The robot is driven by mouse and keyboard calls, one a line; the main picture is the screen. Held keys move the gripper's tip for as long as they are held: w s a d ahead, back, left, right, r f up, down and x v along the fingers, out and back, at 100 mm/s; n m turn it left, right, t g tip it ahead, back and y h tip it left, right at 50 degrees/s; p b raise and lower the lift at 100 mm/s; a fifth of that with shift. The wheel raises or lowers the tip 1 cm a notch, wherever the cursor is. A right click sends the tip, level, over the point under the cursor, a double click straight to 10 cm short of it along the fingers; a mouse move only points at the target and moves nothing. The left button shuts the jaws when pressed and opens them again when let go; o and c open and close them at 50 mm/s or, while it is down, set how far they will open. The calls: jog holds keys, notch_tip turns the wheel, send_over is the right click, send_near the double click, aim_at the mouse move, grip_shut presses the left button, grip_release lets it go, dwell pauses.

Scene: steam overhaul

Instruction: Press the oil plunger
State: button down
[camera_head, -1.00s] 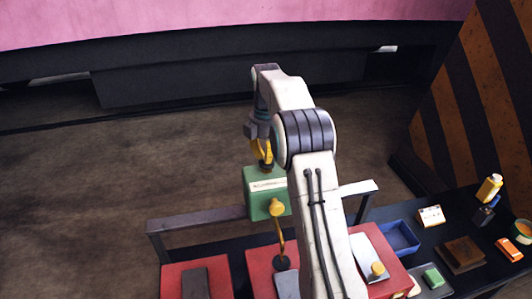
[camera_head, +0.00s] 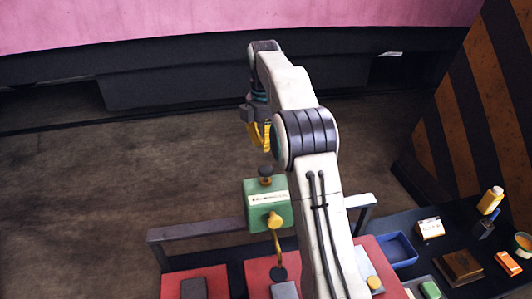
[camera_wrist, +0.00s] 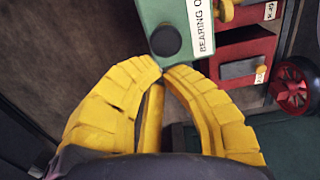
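The green oil box (camera_head: 257,212) stands upright at the rail, with a white label; the wrist view shows part of the label, "BEARING O", on the box (camera_wrist: 178,12). A dark round knob on its top, which looks like the plunger (camera_head: 265,175), also shows in the wrist view (camera_wrist: 166,40). My gripper (camera_head: 263,148) has yellow fingers and is above the knob, apart from it in the head view. In the wrist view its fingertips (camera_wrist: 162,69) meet with nothing seen between them, just short of the knob in the picture.
A yellow knob (camera_head: 274,219) with a bent yellow pipe is on the box front. Red blocks (camera_head: 205,275) stand below. A grey rail (camera_head: 200,229) runs beside the box. A blue tray (camera_head: 397,250) and small items lie right. A red wheel (camera_wrist: 295,85) is right in the wrist view.

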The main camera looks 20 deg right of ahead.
jog(key=shift+d+r+p, duration=0.15)
jog(key=shift+r+p, duration=0.55)
jog(key=shift+r, duration=1.45)
jog(key=c, duration=1.9)
grip_release()
grip_shut()
